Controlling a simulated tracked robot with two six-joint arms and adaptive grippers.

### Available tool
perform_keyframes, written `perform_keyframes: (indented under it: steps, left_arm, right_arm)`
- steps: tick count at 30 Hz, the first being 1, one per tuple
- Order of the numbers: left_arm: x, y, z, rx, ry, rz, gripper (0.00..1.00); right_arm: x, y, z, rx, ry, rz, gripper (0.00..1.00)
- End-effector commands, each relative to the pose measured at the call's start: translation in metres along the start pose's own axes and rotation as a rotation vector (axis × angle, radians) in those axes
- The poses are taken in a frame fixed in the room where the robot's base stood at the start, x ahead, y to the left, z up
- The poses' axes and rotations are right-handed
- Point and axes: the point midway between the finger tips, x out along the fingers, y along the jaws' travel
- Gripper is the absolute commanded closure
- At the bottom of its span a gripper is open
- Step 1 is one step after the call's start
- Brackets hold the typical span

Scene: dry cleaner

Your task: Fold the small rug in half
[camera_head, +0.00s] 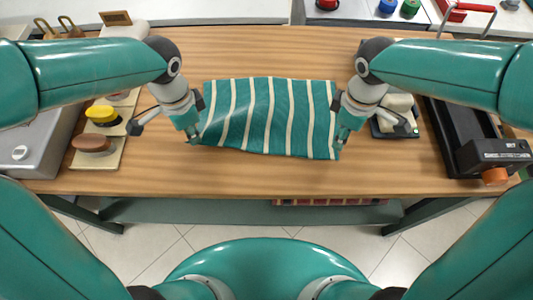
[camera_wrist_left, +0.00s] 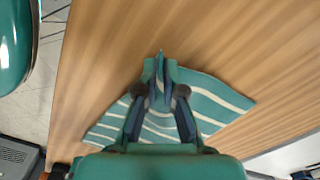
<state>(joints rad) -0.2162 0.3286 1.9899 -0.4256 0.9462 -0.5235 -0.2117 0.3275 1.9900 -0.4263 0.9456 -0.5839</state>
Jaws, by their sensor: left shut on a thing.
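The small rug (camera_head: 262,115), teal with cream stripes, lies spread out on the wooden table between my two grippers. My left gripper (camera_head: 193,138) is at its near left corner. In the left wrist view, my left gripper (camera_wrist_left: 161,72) is shut on the rug's edge, and a fold of cloth stands between the fingertips. More of the striped rug (camera_wrist_left: 212,97) spreads out behind the fingers there. My right gripper (camera_head: 341,143) is at the rug's near right corner. Its fingertips are too small and partly hidden to show whether they grip the cloth.
Brushes on a board (camera_head: 94,145) stand at the left beside a grey metal unit (camera_head: 40,135). A dark tray with pale blocks (camera_head: 397,118) is close to my right gripper. A black device (camera_head: 470,140) is at the far right. The table's front strip (camera_head: 250,180) is clear.

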Motion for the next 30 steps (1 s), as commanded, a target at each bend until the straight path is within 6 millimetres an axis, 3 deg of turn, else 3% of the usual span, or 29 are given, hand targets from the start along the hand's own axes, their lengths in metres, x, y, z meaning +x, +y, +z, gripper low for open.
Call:
perform_keyframes:
  steps: [1,4,10,13,19,22,30]
  left_arm:
    - [0.000,0.000,0.000,0.000,0.000,0.000,1.00]
    - [0.000,0.000,0.000,0.000,0.000,0.000,1.00]
    - [0.000,0.000,0.000,0.000,0.000,0.000,1.00]
    - [0.000,0.000,0.000,0.000,0.000,0.000,1.00]
    - [0.000,0.000,0.000,0.000,0.000,0.000,1.00]
    - [0.000,0.000,0.000,0.000,0.000,0.000,1.00]
    - [0.000,0.000,0.000,0.000,0.000,0.000,1.00]
  right_arm:
    - [0.000,0.000,0.000,0.000,0.000,0.000,0.54]
    - [0.000,0.000,0.000,0.000,0.000,0.000,0.38]
    - [0.000,0.000,0.000,0.000,0.000,0.000,0.38]
    - [-0.003,0.000,-0.001,0.001,0.001,0.001,0.51]
    - [-0.044,-0.009,-0.006,0.024,0.004,0.006,0.53]
    - [-0.054,-0.013,-0.007,0.031,0.001,0.002,0.53]
    - [-0.036,-0.014,-0.006,0.034,-0.002,-0.003,0.53]
